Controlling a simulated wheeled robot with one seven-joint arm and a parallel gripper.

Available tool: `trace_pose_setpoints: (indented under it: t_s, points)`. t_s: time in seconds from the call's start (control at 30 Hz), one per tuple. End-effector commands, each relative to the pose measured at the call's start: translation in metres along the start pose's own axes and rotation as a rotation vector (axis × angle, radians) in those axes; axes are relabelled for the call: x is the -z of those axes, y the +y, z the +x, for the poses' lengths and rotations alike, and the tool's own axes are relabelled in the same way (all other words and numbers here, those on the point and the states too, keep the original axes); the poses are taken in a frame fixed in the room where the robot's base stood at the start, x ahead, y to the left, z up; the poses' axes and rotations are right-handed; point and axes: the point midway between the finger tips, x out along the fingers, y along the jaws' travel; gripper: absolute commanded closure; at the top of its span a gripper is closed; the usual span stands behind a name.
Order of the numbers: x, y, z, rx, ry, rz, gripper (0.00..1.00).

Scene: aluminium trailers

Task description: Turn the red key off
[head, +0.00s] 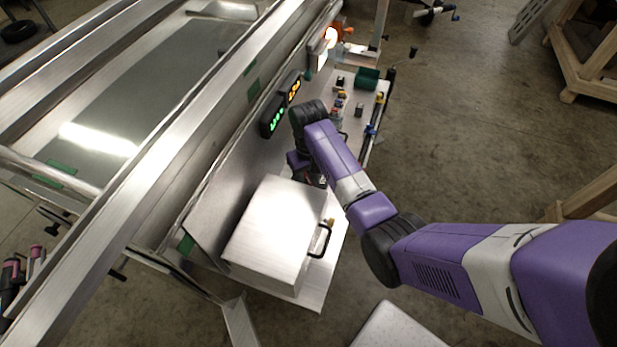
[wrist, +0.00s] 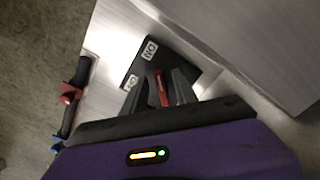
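The red key (wrist: 161,88) shows in the wrist view as a narrow red handle in front of a black plate (wrist: 147,62) with white lettered labels, one seeming to read "ON". My gripper (wrist: 159,80) has one dark finger on each side of the key. The fingers stand apart, with small gaps seeming to show beside the key, so it looks open around it. Contact cannot be made out. The key's base is partly hidden by the fingers. In the head view my arm reaches down to the metal shelf, and the key is hidden or too small to tell.
A metal box with a black handle (head: 276,238) stands on the shelf near the wrist. Displays with green (head: 275,122) and orange digits are on the panel behind. Small items and a green bin (head: 367,78) lie farther along. Open floor (head: 460,150) is to the right.

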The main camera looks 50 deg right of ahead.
Motion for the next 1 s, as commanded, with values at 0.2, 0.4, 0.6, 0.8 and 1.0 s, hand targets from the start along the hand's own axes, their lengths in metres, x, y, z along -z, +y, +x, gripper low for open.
trace_pose_setpoints:
  t_s: [0.2, 0.4, 0.6, 0.8, 1.0]
  points:
    - [0.0, 0.0001, 0.0016, 0.0, 0.0, 0.0, 0.65]
    - [0.0, 0.0001, 0.0014, 0.0, 0.0, 0.0, 0.95]
    - [0.0, 0.0001, 0.0012, 0.0, 0.0, 0.0, 1.0]
    - [0.0001, 0.0004, 0.0005, 0.0, 0.0, -0.018, 1.0]
    - [0.0002, 0.0019, -0.0009, 0.0, -0.001, -0.1, 1.0]
